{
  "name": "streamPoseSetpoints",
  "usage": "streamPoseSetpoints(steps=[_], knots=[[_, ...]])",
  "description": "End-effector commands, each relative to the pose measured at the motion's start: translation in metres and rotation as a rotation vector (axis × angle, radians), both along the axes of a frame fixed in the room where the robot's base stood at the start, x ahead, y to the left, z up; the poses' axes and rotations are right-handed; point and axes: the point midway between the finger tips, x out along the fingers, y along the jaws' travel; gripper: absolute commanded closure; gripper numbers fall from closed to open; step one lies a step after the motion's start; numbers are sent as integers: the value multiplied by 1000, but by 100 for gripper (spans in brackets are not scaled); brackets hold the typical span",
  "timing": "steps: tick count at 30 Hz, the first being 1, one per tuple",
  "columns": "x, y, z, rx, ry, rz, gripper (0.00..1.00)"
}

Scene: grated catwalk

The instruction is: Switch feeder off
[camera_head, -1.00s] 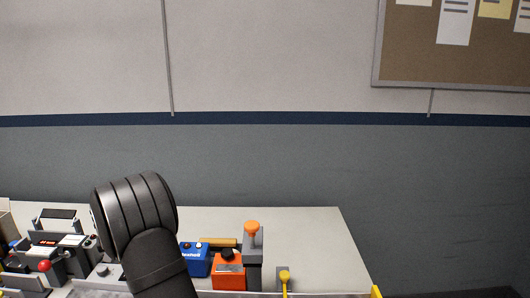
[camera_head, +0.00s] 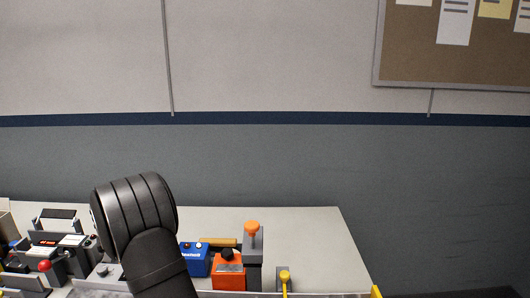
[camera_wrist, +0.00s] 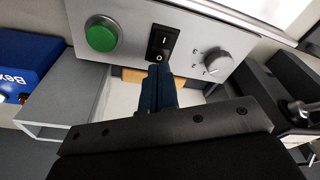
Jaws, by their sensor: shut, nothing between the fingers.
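In the wrist view a light grey panel (camera_wrist: 187,38) carries a black rocker switch (camera_wrist: 164,42) marked I at the top and O at the bottom. I see no label naming the feeder. My gripper (camera_wrist: 157,70) is shut and empty, its dark blue fingertips at the rocker's lower O end. I cannot tell whether they touch it. The fingers stand just below and in front of the switch and cover its bottom edge. In the head view my dark arm hides the gripper and this panel.
A green button (camera_wrist: 101,36) sits left of the rocker and a grey rotary knob (camera_wrist: 213,60) right of it. A blue box (camera_head: 194,260), an orange box (camera_head: 228,271), an orange-topped post (camera_head: 252,245) and a yellow lever (camera_head: 285,276) stand right of my arm. The table's back right is clear.

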Motion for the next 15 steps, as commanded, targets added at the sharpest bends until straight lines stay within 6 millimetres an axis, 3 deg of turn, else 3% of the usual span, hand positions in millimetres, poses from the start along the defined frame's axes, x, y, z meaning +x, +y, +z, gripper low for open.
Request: streamPoseSetpoints(steps=[15], knots=[[0, 0, -6, -1, 1, 0, 100]])
